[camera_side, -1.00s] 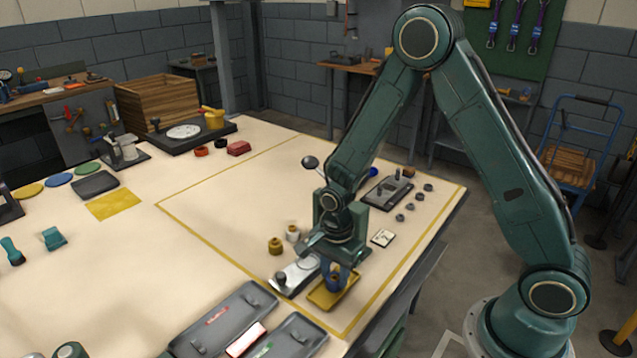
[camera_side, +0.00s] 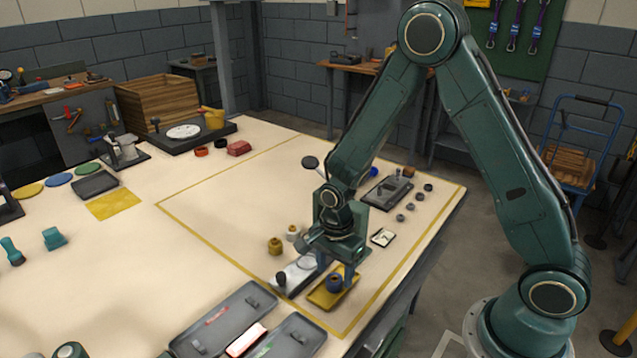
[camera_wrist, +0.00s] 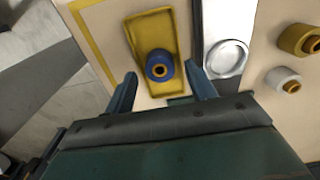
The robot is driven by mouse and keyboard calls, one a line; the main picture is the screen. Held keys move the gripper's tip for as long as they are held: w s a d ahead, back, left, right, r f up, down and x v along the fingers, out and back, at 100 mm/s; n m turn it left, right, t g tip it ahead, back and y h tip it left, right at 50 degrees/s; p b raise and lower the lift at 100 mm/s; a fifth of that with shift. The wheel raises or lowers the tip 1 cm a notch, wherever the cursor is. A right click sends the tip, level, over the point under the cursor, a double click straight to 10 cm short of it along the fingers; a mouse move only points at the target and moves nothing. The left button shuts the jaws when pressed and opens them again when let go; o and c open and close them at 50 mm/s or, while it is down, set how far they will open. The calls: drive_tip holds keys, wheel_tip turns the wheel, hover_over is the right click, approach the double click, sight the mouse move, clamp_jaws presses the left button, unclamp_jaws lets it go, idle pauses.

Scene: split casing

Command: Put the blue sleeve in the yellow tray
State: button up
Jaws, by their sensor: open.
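The blue sleeve (camera_side: 334,283) stands upright in the yellow tray (camera_side: 322,299), with a brass-coloured ring showing at its centre. In the wrist view the blue sleeve (camera_wrist: 159,66) sits toward the near end of the yellow tray (camera_wrist: 147,30), inside its rim. My gripper (camera_side: 336,272) is over the tray in the side view. In the wrist view my gripper (camera_wrist: 162,88) is open, with one finger on each side of the sleeve and clear gaps between. It holds nothing.
A light plate with a pale disc (camera_wrist: 226,58) lies right beside the tray. A white bushing (camera_wrist: 284,80) and a brass bushing (camera_wrist: 298,40) stand beyond it. Dark grey trays (camera_side: 228,318) lie near the front. The table's middle is clear.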

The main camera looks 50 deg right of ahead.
sight(334, 278)
wheel_tip(334, 278, up, 11)
idle(0.7)
drive_tip(key=shift+r, duration=0.15)
idle(0.3)
drive_tip(key=s+d+r+n+t, duration=0.1)
drive_tip(key=s+r+n+t, duration=0.4)
drive_tip(key=s+r+n, duration=1.1)
drive_tip(key=shift+s+d+r+n+t, duration=0.3)
drive_tip(key=shift+s+r+n, duration=0.1)
drive_tip(key=shift+s+n, duration=0.7)
idle(0.4)
